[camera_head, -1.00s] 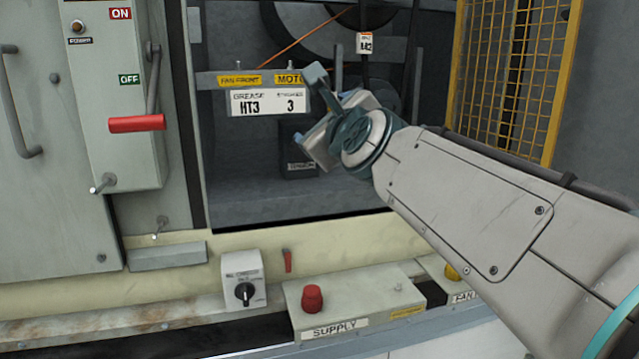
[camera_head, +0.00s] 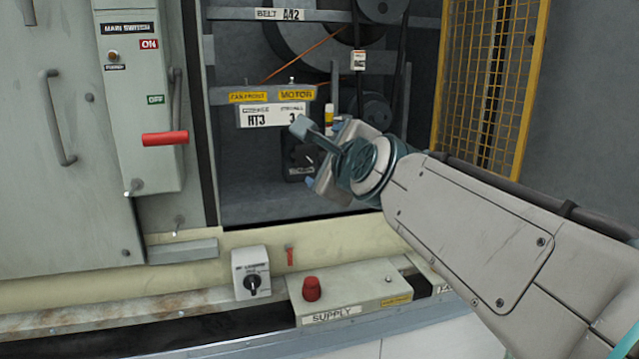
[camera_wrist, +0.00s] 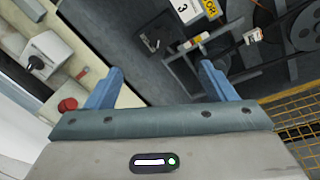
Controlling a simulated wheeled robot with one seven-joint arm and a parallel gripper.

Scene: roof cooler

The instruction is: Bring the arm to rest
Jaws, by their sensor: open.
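My gripper (camera_head: 306,155) is in front of the open machine bay, near its lower middle. In the wrist view my gripper (camera_wrist: 160,84) shows two blue fingers spread wide, with nothing between them. My arm reaches in from the lower right of the head view. The gripper appears apart from the bay's parts and labels.
A main switch box with a red handle (camera_head: 165,138) is at left. A supply box with a red knob (camera_head: 312,288) and a rotary switch box (camera_head: 251,273) sit on the ledge below. A yellow mesh guard (camera_head: 492,75) stands at right. Belts and pulleys fill the bay.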

